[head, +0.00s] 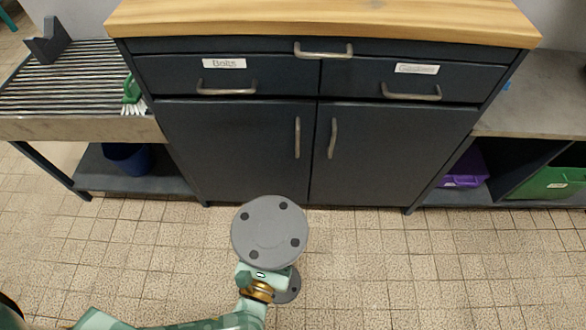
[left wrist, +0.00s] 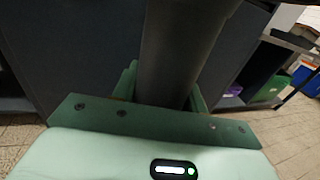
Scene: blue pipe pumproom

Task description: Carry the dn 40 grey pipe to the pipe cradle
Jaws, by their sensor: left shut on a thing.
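The grey pipe shows in the head view as a round flange (head: 269,231) with bolt holes, facing up. Part of its lower flange (head: 287,287) shows beneath my gripper. My left gripper (head: 264,274) is shut on the pipe between the flanges and holds it in front of the cabinet, above the floor. In the left wrist view the dark pipe barrel (left wrist: 182,50) stands between the green fingers (left wrist: 160,92). A dark grey V-shaped block (head: 48,42), which looks like the pipe cradle, stands on the slatted bench at the far left. My right gripper is not in view.
A dark cabinet (head: 235,150) with a wooden top (head: 330,18) fills the middle. A green-handled brush (head: 132,95) lies at the slatted bench's (head: 70,85) right end. A blue bucket (head: 127,157) sits below. Purple (head: 466,170) and green (head: 550,183) bins sit at right. Tiled floor is clear.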

